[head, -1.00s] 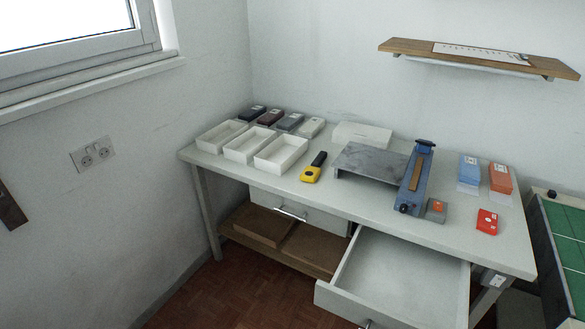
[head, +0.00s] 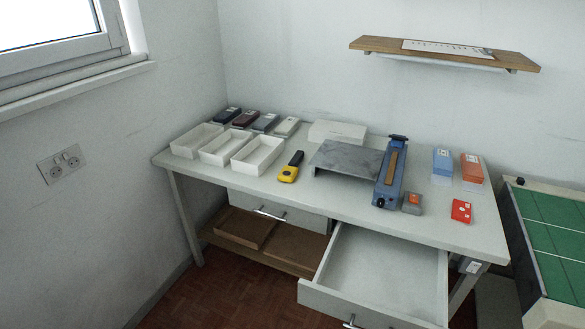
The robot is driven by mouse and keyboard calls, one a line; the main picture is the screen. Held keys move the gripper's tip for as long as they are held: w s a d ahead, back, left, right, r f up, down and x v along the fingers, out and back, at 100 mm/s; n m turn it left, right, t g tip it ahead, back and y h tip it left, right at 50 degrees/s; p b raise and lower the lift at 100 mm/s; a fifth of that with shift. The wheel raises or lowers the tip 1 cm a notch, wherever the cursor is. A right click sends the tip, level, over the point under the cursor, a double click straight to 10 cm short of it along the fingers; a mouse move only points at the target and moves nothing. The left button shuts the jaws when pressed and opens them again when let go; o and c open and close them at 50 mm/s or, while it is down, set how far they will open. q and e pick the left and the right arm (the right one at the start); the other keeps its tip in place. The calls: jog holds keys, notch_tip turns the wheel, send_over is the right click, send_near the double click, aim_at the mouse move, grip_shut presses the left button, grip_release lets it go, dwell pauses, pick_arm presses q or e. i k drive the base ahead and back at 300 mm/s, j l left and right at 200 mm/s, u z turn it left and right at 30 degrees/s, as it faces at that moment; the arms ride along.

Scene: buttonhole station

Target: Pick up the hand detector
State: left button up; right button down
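The hand detector is most likely the yellow handheld tool with a black handle (head: 289,170). It lies on the white table (head: 330,210) in the head view, to the right of the white open trays and left of the grey metal plate. Its handle points to the back right. Neither of my grippers shows in the head view, so nothing is seen touching it.
Open white trays (head: 232,163) stand at the table's left. A grey plate (head: 345,160), a blue press-like device (head: 389,176), blue (head: 442,162) and orange (head: 471,168) boxes, and a red card (head: 461,211) are to the right. An open drawer (head: 385,275) juts out in front.

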aim_at(288, 173)
jog(key=i+j+z, duration=0.15)
jog(key=z, duration=0.75)
jog(key=i+j+z, duration=0.15)
jog(key=j+z, duration=0.55)
jog(key=i+j+z, duration=0.15)
jog(key=j, duration=0.35)
jog(key=j+z, duration=0.1)
jog(key=j, duration=1.85)
jog(key=i+z, duration=0.05)
jog(key=i, duration=0.05)
